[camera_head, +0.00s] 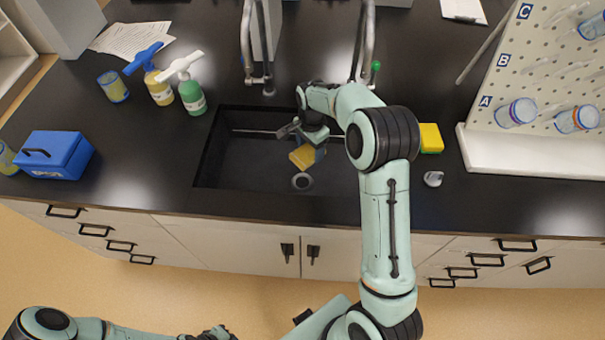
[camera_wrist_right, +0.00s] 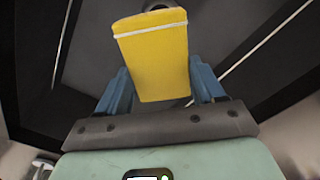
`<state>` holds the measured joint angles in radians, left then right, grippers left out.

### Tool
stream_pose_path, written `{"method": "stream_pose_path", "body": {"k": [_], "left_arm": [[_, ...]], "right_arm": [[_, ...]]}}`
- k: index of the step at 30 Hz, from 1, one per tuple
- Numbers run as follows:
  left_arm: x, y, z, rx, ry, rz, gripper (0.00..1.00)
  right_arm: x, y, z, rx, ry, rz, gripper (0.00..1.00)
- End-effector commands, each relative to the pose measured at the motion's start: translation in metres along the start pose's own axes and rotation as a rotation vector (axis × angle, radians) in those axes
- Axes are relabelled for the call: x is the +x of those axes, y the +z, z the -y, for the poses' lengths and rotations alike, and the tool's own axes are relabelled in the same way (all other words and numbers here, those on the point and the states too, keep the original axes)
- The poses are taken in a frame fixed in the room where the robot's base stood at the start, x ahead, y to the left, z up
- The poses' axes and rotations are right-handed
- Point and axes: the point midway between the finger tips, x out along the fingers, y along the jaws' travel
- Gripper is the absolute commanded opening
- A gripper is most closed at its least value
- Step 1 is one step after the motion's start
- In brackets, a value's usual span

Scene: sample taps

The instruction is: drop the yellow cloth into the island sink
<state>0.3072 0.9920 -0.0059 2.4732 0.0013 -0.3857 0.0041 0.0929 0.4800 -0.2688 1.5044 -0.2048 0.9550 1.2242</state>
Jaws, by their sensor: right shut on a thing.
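The yellow cloth (camera_head: 302,157) is a folded yellow block with a pale band, seen close in the right wrist view (camera_wrist_right: 155,58). My right gripper (camera_head: 310,148) is shut on it, with a blue finger on each side of it (camera_wrist_right: 162,85). It holds the cloth over the dark island sink (camera_head: 232,165), near the round drain (camera_head: 302,181). I cannot tell the exact height above the sink floor. My left gripper (camera_head: 212,334) is low at the bottom edge of the head view, and its fingers are not clear.
A yellow sponge-like block (camera_head: 431,138) and a small grey item (camera_head: 433,179) lie right of the sink. Blue-topped (camera_head: 158,88) and green (camera_head: 191,96) bottles stand at its left. Taps (camera_head: 258,50) rise behind it. A pegboard (camera_head: 540,90) stands at the right.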

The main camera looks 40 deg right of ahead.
Motion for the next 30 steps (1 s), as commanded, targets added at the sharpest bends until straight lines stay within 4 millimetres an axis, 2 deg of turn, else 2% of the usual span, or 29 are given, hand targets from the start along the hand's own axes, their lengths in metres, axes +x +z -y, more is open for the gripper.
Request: {"method": "stream_pose_path", "body": {"k": [1,3,12,16,20,30], "left_arm": [[0.0,0.0,0.0,0.0,0.0,-0.001,0.0],[0.0,0.0,0.0,0.0,0.0,-0.001,0.0],[0.0,0.0,0.0,0.0,0.0,-0.001,0.0],[-0.001,-0.001,-0.001,0.001,0.0,-0.001,0.0],[-0.003,-0.002,-0.002,0.001,0.001,-0.003,0.0],[-0.013,-0.009,-0.008,0.004,0.004,-0.012,0.0]], "right_arm": [[-0.001,0.0,0.0,0.0,-0.001,0.0,0.74],[-0.001,0.0,0.0,0.0,0.0,0.0,0.97],[-0.001,0.0,0.0,0.0,0.0,0.0,0.98],[-0.011,0.0,0.001,-0.001,-0.003,-0.001,0.98],[-0.035,0.0,0.001,-0.001,-0.006,-0.002,0.98],[-0.11,0.0,0.001,-0.001,-0.006,-0.002,0.98]]}}
